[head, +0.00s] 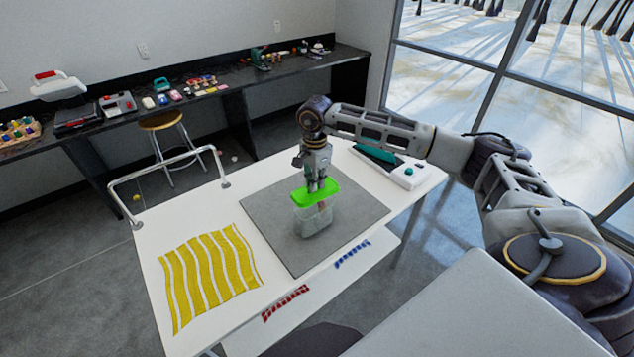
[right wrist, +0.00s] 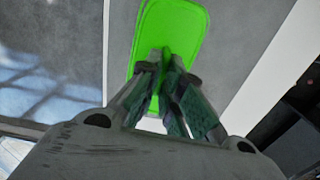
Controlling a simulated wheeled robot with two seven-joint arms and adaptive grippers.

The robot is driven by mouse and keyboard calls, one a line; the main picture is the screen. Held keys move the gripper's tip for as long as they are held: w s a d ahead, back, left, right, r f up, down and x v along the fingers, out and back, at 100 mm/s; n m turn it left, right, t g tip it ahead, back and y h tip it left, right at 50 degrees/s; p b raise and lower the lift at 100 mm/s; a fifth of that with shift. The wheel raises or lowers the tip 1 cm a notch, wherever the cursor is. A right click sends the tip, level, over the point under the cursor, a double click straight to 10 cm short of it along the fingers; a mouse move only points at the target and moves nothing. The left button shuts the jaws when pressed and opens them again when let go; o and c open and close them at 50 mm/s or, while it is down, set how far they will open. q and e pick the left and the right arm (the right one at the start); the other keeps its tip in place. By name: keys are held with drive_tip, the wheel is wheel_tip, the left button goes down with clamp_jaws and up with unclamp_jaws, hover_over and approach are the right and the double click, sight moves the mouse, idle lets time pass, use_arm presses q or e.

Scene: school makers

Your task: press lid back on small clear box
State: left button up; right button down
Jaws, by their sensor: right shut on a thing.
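The small clear box (head: 314,222) stands upright on the grey mat, in the middle of the table. The bright green lid (head: 326,190) is directly over its top in the head view. It also fills the upper middle of the right wrist view (right wrist: 188,28). My right gripper (head: 318,187) comes down from above with its fingers together on the lid, gripping it near its middle. The fingertips (right wrist: 163,65) meet at the lid in the right wrist view. Whether the lid's rim touches the box all round cannot be told. My left gripper is not in view.
The grey mat (head: 275,225) lies on a white table. A yellow striped cloth (head: 208,275) lies at the left, and a white and teal device (head: 400,175) at the back right. A raised white rail (head: 165,165) edges the far left. Red and blue items show below the front edge.

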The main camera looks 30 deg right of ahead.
sight(315, 194)
drive_tip(key=shift+a+r, duration=0.1)
drive_tip(key=shift+a, duration=0.1)
drive_tip(key=shift+f, duration=0.2)
idle(0.3)
drive_tip(key=shift+f+b, duration=1.35)
drive_tip(key=shift+f, duration=1.3)
drive_tip(key=shift+f+b, duration=0.7)
idle(1.2)
idle(0.3)
drive_tip(key=c, duration=1.5)
unclamp_jaws()
